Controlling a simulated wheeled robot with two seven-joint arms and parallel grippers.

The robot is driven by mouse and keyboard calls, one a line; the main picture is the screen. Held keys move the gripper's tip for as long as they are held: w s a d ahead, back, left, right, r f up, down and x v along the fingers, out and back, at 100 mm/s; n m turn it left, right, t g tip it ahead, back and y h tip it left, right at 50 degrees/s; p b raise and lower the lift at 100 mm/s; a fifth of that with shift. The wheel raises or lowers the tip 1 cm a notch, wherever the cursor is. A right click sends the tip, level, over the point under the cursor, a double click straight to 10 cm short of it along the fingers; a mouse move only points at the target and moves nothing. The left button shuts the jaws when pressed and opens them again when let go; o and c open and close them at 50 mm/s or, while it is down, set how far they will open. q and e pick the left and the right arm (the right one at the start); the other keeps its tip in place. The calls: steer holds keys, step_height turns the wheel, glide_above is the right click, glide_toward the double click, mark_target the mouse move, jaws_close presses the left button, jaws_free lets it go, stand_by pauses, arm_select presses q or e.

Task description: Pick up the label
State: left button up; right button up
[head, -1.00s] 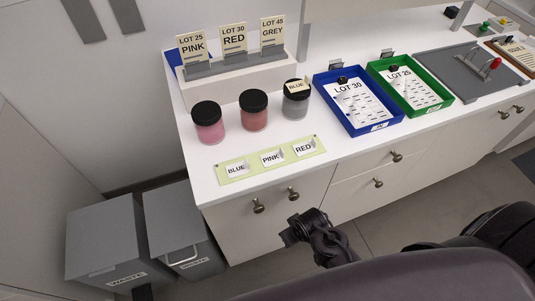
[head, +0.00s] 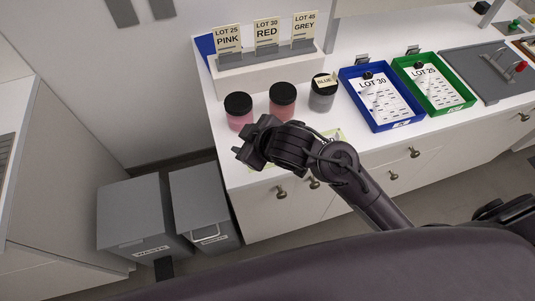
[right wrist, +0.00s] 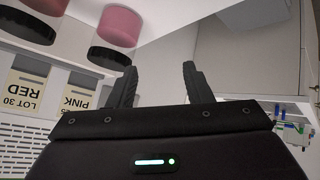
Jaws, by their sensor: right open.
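A pale green strip (head: 338,133) lies along the counter's front edge. My right arm covers most of it, including most of its small white labels. Another label, reading BLUE (head: 323,81), sits on the black lid of the grey jar (head: 322,101). My right gripper (head: 248,141) is open and empty, above the counter's front left part, in front of the pink jar (head: 239,122). In the right wrist view its two fingers (right wrist: 159,70) stand apart with nothing between them. My left gripper is out of view.
A red jar (head: 283,113) stands between the pink and grey jars. Behind them a white stand (head: 265,75) holds lot cards. A blue tray (head: 398,125) and a green tray (head: 467,101) are to the right. Grey bins (head: 140,215) stand on the floor at left.

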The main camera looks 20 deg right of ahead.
steer(key=w+a+n+y, duration=0.2)
steer(key=a+n, duration=0.2)
steer(key=d+f+n+g, duration=0.1)
steer(key=d+g, duration=0.1)
steer(key=d+f+n+g, duration=0.1)
steer(key=d+n+g, duration=0.1)
steer(key=d+f+n+g, duration=0.1)
steer(key=d+n+g, duration=0.1)
steer(key=d, duration=0.1)
steer(key=shift+d+f, duration=0.1)
steer(key=d, duration=0.2)
steer(key=d+g+h, duration=0.1)
steer(key=d, duration=0.1)
steer(key=s+d+f+g, duration=0.1)
steer(key=d, duration=0.1)
steer(key=shift+d+m+h, duration=0.3)
steer(key=p+x, duration=0.2)
steer(key=x, duration=0.2)
steer(key=shift+d+f, duration=0.15)
steer(key=shift+a+f, duration=0.2)
steer(key=shift+f, duration=0.35)
jaws_close()
